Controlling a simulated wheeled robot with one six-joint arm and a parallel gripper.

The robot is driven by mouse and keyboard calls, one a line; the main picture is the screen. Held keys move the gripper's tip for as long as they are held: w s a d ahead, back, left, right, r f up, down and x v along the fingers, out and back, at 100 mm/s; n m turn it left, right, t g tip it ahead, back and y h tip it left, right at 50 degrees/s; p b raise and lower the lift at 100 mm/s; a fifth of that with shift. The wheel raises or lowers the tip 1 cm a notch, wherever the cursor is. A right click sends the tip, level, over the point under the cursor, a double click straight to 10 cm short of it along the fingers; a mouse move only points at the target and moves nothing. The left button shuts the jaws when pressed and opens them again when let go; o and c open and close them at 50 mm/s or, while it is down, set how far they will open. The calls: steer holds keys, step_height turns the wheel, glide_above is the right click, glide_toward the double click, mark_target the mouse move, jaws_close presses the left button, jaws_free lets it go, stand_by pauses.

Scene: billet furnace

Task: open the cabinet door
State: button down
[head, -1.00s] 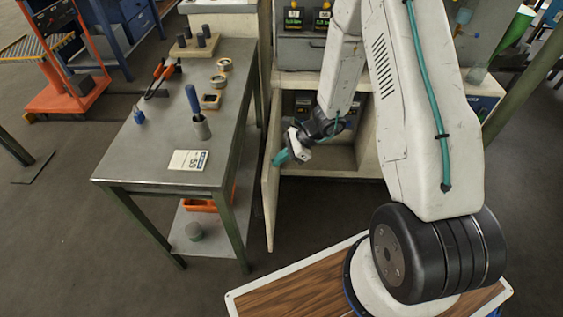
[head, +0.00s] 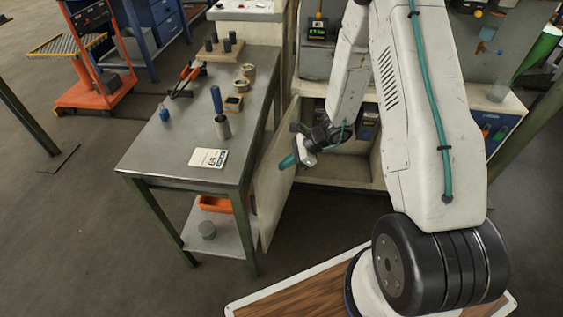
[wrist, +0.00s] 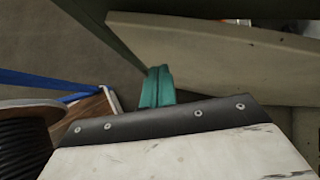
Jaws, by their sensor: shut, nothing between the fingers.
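The cabinet door (head: 273,192) is a pale panel swung well open beside the metal table. Its inner face shows in the head view, and it also shows as a pale panel in the wrist view (wrist: 215,60). The cabinet (head: 345,172) stands open behind it, with its inside visible below the worktop. My gripper (head: 287,162) has teal fingers, shut and empty, at the inner side of the door. In the wrist view the teal fingertips (wrist: 158,75) overlap the panel's lower left edge; I cannot tell if they touch it.
A metal table (head: 177,147) stands close to the door's left, bearing a card (head: 208,157), a blue-handled tool (head: 217,100) and rings. An orange bin (head: 216,204) is on its lower shelf. Open floor lies at the front left.

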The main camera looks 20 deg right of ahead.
steer(key=s+d+r, duration=0.5)
steer(key=d+r, duration=0.1)
steer(key=r, duration=0.1)
steer(key=s+a+r+n+h, duration=0.2)
steer(key=s+r+n+h, duration=0.1)
steer(key=s+r+n, duration=0.4)
steer(key=s+a+r+n+g+h, duration=0.1)
steer(key=s+r+n, duration=0.6)
steer(key=r, duration=0.7)
steer(key=s+a+r+n+h, duration=0.3)
steer(key=s+r+n, duration=0.4)
steer(key=s+r, duration=0.3)
steer(key=shift+s+a+r+n+h, duration=0.15)
steer(key=shift+s+r+n+h, duration=0.2)
steer(key=shift+h, duration=0.45)
